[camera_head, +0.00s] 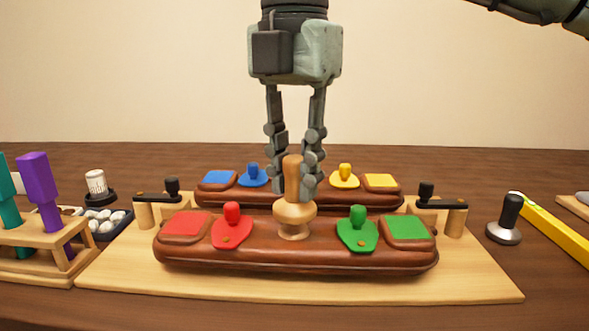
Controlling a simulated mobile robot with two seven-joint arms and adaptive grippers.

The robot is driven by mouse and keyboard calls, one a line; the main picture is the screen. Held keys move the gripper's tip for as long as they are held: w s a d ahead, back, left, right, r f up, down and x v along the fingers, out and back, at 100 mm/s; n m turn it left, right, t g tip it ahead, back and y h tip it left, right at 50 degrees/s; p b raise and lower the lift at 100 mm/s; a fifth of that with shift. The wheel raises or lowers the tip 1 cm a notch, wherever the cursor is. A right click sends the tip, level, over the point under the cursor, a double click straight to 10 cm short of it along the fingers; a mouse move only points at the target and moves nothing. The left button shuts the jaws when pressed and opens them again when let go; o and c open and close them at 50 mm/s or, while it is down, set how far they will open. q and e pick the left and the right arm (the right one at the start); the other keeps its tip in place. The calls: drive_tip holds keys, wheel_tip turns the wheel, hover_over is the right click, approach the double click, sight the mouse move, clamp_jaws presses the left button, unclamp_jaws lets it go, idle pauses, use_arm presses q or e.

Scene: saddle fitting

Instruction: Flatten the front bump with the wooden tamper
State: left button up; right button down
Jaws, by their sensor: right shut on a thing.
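The wooden tamper (294,214) stands upright on the middle of the front brown saddle panel (300,259). Its wide foot appears to touch the panel's top. My right gripper (293,186) comes down from above and is shut on the tamper's handle. No front bump can be seen; the spot under the tamper's foot is hidden. My left gripper is not in view.
Red (232,226) and green (358,230) knobbed pieces flank the tamper. Behind is a second brown panel with blue (253,176) and yellow (345,177) pieces. Black-armed clamps (157,196) (441,203) stand at both sides. A tool rack (30,238) is left; a black-handled tool (508,219) is right.

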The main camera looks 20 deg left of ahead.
sight(295, 157)
drive_tip(key=shift+f+b, duration=0.85)
drive_tip(key=shift+f, duration=0.25)
idle(2.9)
drive_tip(key=shift+r+p, duration=1.95)
drive_tip(key=shift+r, duration=0.65)
drive_tip(key=shift+f, duration=0.1)
